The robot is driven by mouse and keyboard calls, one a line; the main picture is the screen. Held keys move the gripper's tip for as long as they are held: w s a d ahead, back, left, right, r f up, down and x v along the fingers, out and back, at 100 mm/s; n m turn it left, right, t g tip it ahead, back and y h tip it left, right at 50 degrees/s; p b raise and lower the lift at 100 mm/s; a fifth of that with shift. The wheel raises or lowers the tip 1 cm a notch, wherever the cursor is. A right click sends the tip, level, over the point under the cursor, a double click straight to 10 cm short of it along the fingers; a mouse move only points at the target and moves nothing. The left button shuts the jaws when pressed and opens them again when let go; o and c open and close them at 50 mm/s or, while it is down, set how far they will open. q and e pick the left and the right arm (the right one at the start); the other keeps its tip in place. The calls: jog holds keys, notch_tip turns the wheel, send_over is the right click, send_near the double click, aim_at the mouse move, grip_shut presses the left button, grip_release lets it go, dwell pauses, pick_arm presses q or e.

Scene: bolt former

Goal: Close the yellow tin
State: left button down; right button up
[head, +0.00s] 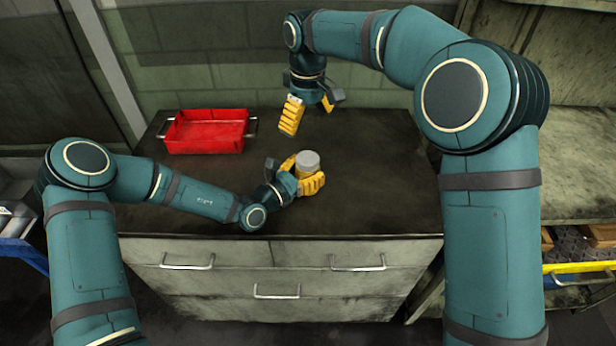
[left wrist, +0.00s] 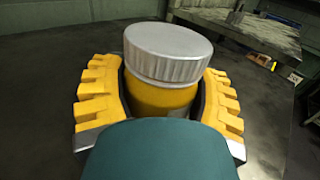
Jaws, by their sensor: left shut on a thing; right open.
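The yellow tin (left wrist: 160,101) stands upright on the dark worktop between the yellow fingers of my left gripper (head: 300,184), which is shut on it. A round silver-grey lid (head: 308,159) sits on top of the tin; the left wrist view shows the lid's ribbed edge (left wrist: 168,68). I cannot tell whether it is screwed tight. In the head view the tin's body is mostly hidden by the fingers. My right gripper (head: 309,112) is open and empty, pointing down, above and behind the tin.
The cabinet below has drawers with metal handles. The worktop right of the tin is clear. A shelf unit (head: 580,160) stands on the right.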

dwell(0.3)
pick_arm(q)
grip_release()
jog(key=v, duration=1.2)
dwell(0.4)
